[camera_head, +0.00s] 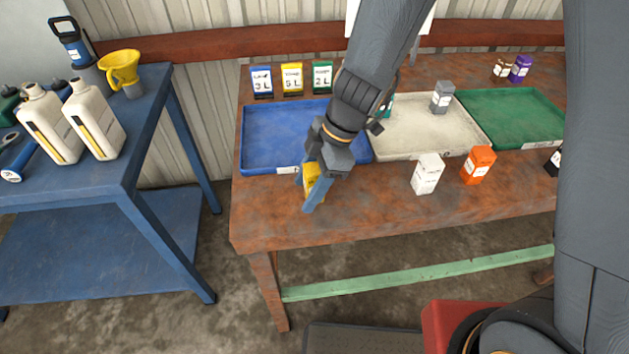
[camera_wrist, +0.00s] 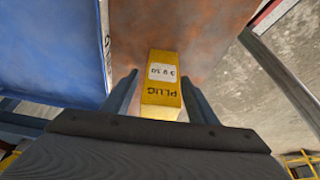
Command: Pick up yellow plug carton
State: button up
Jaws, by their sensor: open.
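The yellow plug carton (camera_head: 312,186) stands on the rust-brown table near its front left, just in front of the blue tray. In the head view my gripper hides part of it. In the wrist view the carton (camera_wrist: 162,88) shows its PLUG lettering and a white label. My gripper (camera_head: 310,190) is at the carton. In the wrist view its two fingers (camera_wrist: 160,93) are apart, one on each side of the carton, with a gap visible.
The blue tray (camera_head: 262,137) lies behind the carton, with a cream tray (camera_head: 391,151) and a green tray (camera_head: 510,110) to the right. White (camera_head: 427,174) and orange (camera_head: 478,165) cartons stand to the right along the front. A blue bench (camera_head: 160,110) with bottles stands left.

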jog(key=c, duration=1.2)
jog(key=shift+o, duration=0.2)
jog(key=shift+r, duration=0.1)
